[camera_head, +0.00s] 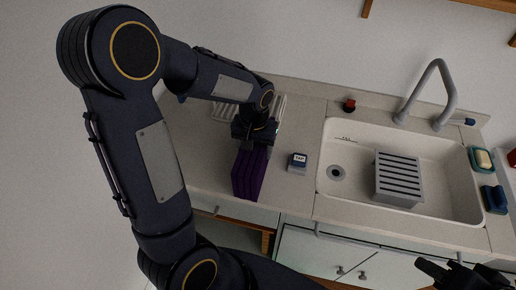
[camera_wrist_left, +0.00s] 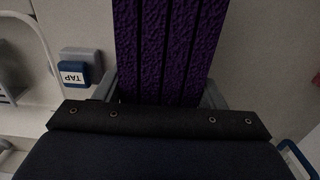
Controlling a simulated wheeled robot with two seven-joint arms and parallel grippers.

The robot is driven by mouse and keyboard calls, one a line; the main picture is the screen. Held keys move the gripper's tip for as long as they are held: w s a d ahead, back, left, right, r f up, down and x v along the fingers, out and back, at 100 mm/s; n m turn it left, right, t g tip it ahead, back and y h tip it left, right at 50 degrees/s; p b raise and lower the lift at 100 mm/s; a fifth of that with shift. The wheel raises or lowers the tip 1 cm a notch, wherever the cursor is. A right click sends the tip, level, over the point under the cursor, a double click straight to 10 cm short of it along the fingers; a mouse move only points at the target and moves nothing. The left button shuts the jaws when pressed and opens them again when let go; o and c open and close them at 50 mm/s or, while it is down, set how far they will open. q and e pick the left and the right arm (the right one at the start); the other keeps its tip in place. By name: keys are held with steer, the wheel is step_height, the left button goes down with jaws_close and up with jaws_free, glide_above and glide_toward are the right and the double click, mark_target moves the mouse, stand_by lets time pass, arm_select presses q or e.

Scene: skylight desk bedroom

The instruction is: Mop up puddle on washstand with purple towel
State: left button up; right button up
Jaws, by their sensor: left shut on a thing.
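The purple towel (camera_head: 249,174) hangs in upright folds from my left gripper (camera_head: 254,142), which is shut on its upper part. It stands over the left part of the washstand (camera_head: 190,150), its lower end near the front edge. I cannot tell whether it touches the top. In the left wrist view the towel (camera_wrist_left: 160,45) fills the top middle, between the fingers. I cannot make out a puddle; the arm and towel hide part of the counter. My right gripper (camera_head: 462,274) is at the bottom right, cut off by the frame, with its jaws unclear.
A small blue and white box marked TAP (camera_head: 297,162) stands just right of the towel. The sink (camera_head: 350,205) holds a grey slatted rack (camera_head: 398,178), with a faucet (camera_head: 446,92) behind. A ribbed white tray (camera_head: 222,113) lies behind the gripper. A sponge (camera_head: 494,199) sits right.

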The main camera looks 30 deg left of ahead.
arm_select(q)
steer(key=shift+a, duration=0.35)
steer(key=shift+a, duration=1)
steer(key=shift+d, duration=0.1)
steer(key=shift+d, duration=0.95)
steer(key=shift+d, duration=0.1)
steer(key=shift+d, duration=0.9)
steer(key=shift+a, duration=0.15)
